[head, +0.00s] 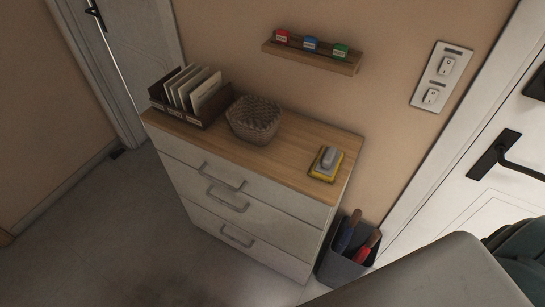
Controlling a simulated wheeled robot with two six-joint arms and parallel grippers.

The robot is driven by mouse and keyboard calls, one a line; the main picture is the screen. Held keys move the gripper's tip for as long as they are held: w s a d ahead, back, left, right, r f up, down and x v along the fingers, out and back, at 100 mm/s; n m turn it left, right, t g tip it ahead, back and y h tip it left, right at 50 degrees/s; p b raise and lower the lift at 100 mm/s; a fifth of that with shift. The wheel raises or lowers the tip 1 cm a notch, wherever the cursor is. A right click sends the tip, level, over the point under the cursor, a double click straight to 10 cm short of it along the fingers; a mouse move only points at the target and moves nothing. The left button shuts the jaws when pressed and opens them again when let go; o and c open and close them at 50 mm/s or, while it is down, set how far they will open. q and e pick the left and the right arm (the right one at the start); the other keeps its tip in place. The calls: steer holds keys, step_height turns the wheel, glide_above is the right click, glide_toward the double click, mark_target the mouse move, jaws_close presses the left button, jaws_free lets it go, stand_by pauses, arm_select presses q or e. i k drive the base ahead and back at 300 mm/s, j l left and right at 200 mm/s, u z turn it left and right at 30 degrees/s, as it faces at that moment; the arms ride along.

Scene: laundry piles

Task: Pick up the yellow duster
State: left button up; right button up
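The yellow duster (325,163) appears to be the flat yellow item at the right end of the dresser top (290,159). A smaller grey block sits on top of it and covers its middle, so mainly its yellow edges show. Neither of my grippers is in view.
A woven basket (254,120) and a file holder with papers (190,97) stand left on the dresser. A wall shelf (312,57) holds red, blue and green items. A grey bin (343,268) stands beside the dresser. A pale grey surface (430,278) fills the lower right.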

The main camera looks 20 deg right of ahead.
mark_target(326, 167)
steer(key=k+l+u, duration=0.2)
steer(key=l+u, duration=0.2)
steer(key=k+l+u, duration=0.25)
steer(key=l+u, duration=0.15)
steer(key=k+l+u, duration=0.25)
steer(key=l+u, duration=0.15)
steer(key=k+l, duration=0.25)
steer(key=k, duration=0.1)
